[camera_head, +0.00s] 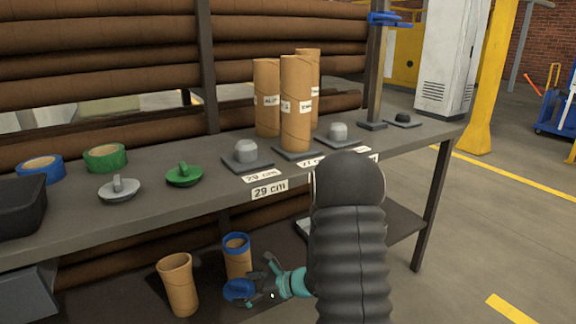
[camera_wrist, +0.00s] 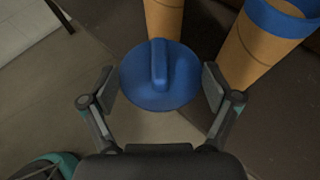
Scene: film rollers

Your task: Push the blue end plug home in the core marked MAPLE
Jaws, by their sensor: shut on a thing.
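The blue end plug (camera_head: 238,291) is a round disc with a raised bar handle. My gripper (camera_head: 262,283) is shut on it and holds it low, below the bench top. In the wrist view the plug (camera_wrist: 160,90) sits between my two fingers, handle facing the camera. A plain brown core (camera_head: 178,286) stands left of the plug. A core with a blue rim (camera_head: 237,256) stands close behind it. I cannot read MAPLE on either one. In the wrist view a brown core (camera_wrist: 163,18) and the blue-rimmed core (camera_wrist: 262,42) show beyond the plug, which appears apart from both.
The bench top (camera_head: 220,205) carries three labelled upright cores (camera_head: 296,100), a green plug (camera_head: 184,175), a grey plug (camera_head: 119,189), blue tape (camera_head: 40,169) and green tape (camera_head: 105,157). A bench leg (camera_head: 432,205) stands at right. Open floor lies right of the bench.

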